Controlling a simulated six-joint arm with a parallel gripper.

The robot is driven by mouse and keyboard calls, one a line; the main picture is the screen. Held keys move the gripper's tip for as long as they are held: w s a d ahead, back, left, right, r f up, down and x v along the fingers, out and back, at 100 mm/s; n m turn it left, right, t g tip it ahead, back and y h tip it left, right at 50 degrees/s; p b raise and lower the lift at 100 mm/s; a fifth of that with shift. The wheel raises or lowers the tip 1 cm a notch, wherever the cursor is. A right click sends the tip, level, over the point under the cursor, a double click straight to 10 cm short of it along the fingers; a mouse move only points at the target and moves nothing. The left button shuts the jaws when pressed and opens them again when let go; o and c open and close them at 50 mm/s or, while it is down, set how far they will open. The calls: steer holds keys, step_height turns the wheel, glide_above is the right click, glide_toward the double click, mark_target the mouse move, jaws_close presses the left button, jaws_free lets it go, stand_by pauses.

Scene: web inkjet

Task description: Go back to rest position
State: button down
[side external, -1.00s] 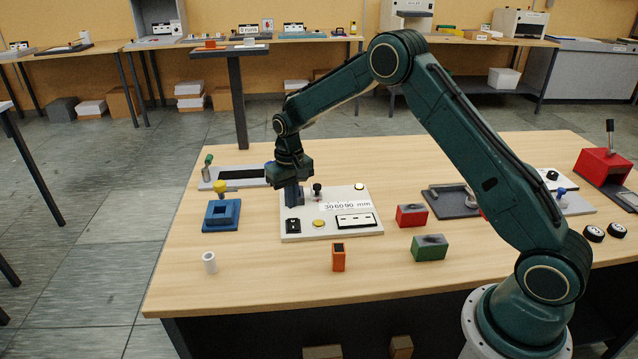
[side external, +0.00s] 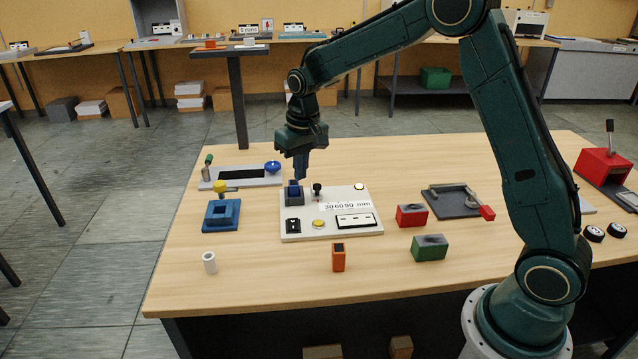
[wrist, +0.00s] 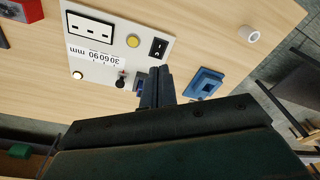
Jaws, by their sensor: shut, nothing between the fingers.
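My gripper (side external: 301,165) is above the white panel (side external: 366,226), over its back left part, with its fingers pointing down. The fingers are shut and hold nothing. A blue block (side external: 293,190) sits in a dark holder on the panel, just below and left of the fingertips, and looks apart from them. In the wrist view my gripper (wrist: 155,75) reaches over the edge of the panel (wrist: 140,60) and partly hides the holder. The panel also has a black knob (side external: 317,189), a scale marked in mm, a yellow button (side external: 319,223), a black switch and a socket.
A blue square fixture (side external: 221,215), a white cylinder (side external: 210,262), an orange block (side external: 338,257), and red (side external: 411,215) and green (side external: 429,247) blocks stand around the panel. A slotted plate with a blue ball (side external: 272,167) lies behind.

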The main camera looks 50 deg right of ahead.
steer(key=s+a+r+t, duration=0.1)
steer(key=s+r, duration=0.6)
steer(key=r, duration=0.2)
steer(key=s+a+r+n+t, duration=0.1)
steer(key=s+r, duration=0.1)
steer(key=s, duration=1)
steer(key=s+a+r+n+t, duration=0.1)
steer(key=s+r+t, duration=0.1)
steer(key=s, duration=1.1)
steer(key=shift+a, duration=0.35)
